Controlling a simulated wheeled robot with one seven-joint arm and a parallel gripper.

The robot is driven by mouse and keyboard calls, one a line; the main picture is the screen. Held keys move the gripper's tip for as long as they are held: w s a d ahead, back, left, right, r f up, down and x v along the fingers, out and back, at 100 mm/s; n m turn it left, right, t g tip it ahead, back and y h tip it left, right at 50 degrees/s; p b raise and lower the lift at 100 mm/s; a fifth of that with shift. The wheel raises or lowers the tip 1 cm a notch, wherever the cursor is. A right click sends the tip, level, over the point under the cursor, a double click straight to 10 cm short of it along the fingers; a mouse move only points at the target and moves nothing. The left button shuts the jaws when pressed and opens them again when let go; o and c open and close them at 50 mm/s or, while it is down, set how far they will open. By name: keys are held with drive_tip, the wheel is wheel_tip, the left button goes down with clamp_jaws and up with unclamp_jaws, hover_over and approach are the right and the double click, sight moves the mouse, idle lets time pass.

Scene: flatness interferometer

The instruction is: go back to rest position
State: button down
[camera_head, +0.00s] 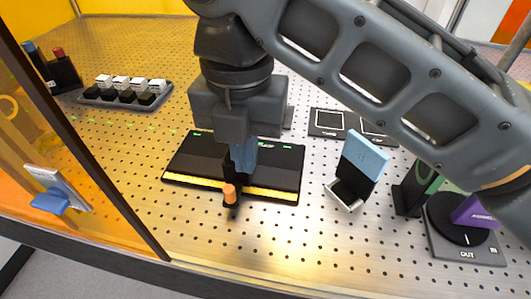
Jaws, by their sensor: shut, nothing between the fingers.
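My gripper (243,158) reaches down from my grey arm in the middle of the view. Its fingers are shut with nothing between them. They are over the middle of a flat black device (190,157) with a yellow glowing front edge and green marks. An orange-tipped lever (229,193) stands at the device's front, just below the fingers in the picture. I cannot tell whether the fingers touch the device or the lever. My gripper and arm hide the device's middle and part of the board behind.
A perforated metal board (290,245) carries everything. At the back left are a tray (93,97) of white-topped pieces and a black holder (62,75). An orange transparent panel (60,150) stands left. A blue-lidded open box (362,165) and black turntable (462,222) are right. The front middle is bare.

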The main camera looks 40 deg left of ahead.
drive_tip(key=shift+r+p, duration=0.45)
drive_tip(key=shift+r, duration=0.35)
